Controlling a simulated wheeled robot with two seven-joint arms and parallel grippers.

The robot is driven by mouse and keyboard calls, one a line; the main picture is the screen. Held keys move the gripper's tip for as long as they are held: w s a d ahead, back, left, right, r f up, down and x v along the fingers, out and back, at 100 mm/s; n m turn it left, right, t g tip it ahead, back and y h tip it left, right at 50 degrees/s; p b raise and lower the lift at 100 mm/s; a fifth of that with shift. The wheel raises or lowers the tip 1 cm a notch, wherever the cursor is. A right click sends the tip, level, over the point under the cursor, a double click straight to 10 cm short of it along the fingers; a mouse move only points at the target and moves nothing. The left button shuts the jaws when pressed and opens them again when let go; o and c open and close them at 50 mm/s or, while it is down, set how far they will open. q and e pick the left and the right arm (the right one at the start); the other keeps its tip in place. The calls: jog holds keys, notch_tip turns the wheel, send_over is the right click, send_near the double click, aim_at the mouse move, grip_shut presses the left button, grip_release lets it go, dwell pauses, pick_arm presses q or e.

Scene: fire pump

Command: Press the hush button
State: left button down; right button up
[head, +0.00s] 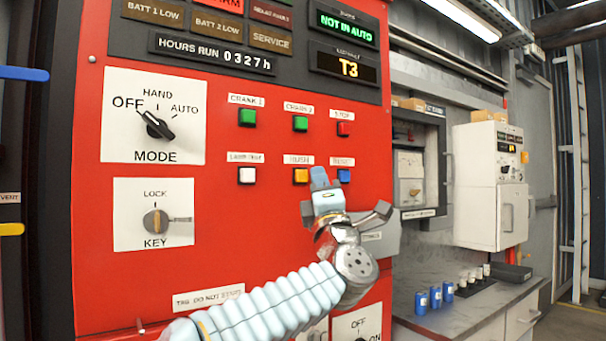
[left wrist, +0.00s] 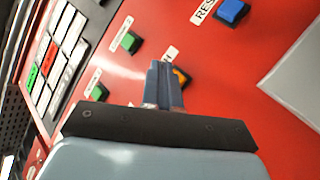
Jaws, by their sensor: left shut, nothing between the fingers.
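The hush button is the orange square button (head: 300,176) under the "HUSH" label, in the middle of the lower button row on the red panel. It also shows in the left wrist view (left wrist: 181,77), partly hidden behind my fingers. My left gripper (head: 320,177) is shut and empty, its fingertips just right of the orange button in the head view, between it and the blue reset button (head: 344,176). In the left wrist view the shut fingers (left wrist: 158,70) overlap the orange button's edge. I cannot tell whether they touch it or the panel. My right gripper is not in view.
A white button (head: 247,175) is left of the orange one. Green buttons (head: 300,123) and a red stop button (head: 344,129) form the row above. The mode knob (head: 158,126) and key switch (head: 155,221) are farther left. A grey box (head: 380,238) juts out below right.

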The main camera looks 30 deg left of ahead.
pick_arm(q)
jog(key=shift+w+a, duration=0.35)
jog(key=shift+a, duration=0.35)
jog(key=shift+a+f, duration=0.1)
jog(key=shift+a, duration=0.05)
dwell(1.5)
jog(key=shift+w+a, duration=0.15)
jog(key=shift+a, duration=0.1)
jog(key=shift+w+a+b, duration=0.15)
jog(key=shift+a+b, duration=0.15)
jog(key=shift+a, duration=0.2)
dwell(0.7)
jog(key=shift+d, duration=0.1)
jog(key=shift+s+d+b, duration=0.35)
jog(key=shift+d+b, duration=0.05)
jog(key=shift+d, duration=0.35)
